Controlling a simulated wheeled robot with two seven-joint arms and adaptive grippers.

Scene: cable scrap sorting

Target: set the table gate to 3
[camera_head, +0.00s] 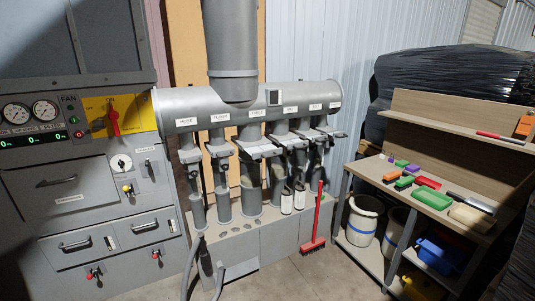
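A grey horizontal duct (250,103) carries a row of several drop pipes, each with a small white label and a slide gate. The label on the third pipe from the left (256,113) may read "TABLE", but it is too small to be sure. Below it is that pipe's pale gate plate (262,150), which slants outward to the right. Any number scale on the gates is too small to read, so I cannot tell the setting. Neither of my grippers is in view.
A grey cabinet with gauges (45,110) and a red switch handle (113,118) stands at left. A red broom (316,220) leans by the duct bench. The floor in front is clear.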

